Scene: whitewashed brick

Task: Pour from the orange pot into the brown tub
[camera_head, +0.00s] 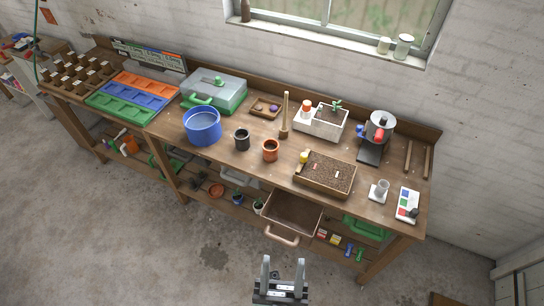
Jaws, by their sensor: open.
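The small orange pot (270,150) stands upright near the front middle of the workbench; its inside looks dark, and I cannot make out its contents. To its right is a brown rectangular tub (311,186) filled with dark soil, with small pale and reddish bits on top and a yellow object at its left back corner. My gripper (282,264) is at the bottom of the view, in front of the bench and well apart from both. Its two fingers are spread, with nothing between them.
A black pot (242,139) and a large blue bucket (202,127) stand left of the orange pot. A wooden tool (284,120) stands behind it. An open drawer (283,240) juts from the bench front between my gripper and the bench top. A scale (379,193) stands right.

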